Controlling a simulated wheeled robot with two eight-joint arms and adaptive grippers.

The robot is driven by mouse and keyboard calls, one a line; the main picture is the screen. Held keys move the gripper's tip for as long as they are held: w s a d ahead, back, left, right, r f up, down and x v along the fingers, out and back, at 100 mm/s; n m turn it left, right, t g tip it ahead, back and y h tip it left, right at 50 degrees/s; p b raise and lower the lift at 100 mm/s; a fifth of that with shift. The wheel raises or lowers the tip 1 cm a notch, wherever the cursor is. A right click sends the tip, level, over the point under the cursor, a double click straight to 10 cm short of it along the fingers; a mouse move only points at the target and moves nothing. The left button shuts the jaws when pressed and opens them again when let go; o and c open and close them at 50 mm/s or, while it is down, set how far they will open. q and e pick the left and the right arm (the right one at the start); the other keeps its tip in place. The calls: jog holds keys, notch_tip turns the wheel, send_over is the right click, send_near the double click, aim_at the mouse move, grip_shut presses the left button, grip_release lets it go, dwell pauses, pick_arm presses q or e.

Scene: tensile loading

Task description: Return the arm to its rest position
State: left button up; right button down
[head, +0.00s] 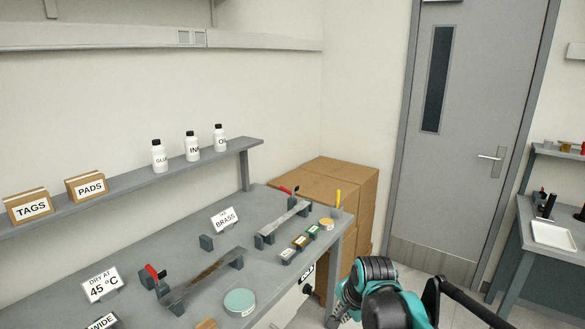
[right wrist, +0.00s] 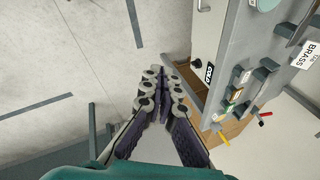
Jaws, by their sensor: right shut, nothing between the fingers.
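My right arm (head: 385,297), teal and black, is at the lower right of the head view, beside the right end of the grey bench (head: 262,196). In the right wrist view my right gripper (right wrist: 163,78) is shut and empty, its fingertips together over the pale floor. The bench side is to the right of the fingers, apart from them. My left gripper is in neither view.
The bench holds two clamp fixtures, a BRASS sign (head: 225,219), a DRY AT 45 °C sign (head: 102,285) and a teal round lid (head: 240,301). Cardboard boxes (head: 345,185) stand behind its right end. A second bench with a white tray (head: 553,235) is at far right.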

jog(key=s+d+f+n+t, duration=0.1)
jog(key=s+d+n, duration=0.1)
jog(key=s+n, duration=0.3)
jog(key=s+d+f+n+t+h, duration=0.1)
jog(key=s+n, duration=0.5)
jog(key=s, duration=0.8)
jog(key=d+f, duration=0.1)
jog(key=d, duration=0.1)
jog(key=shift+s+d+f, duration=0.2)
jog(key=shift+d+f, duration=0.1)
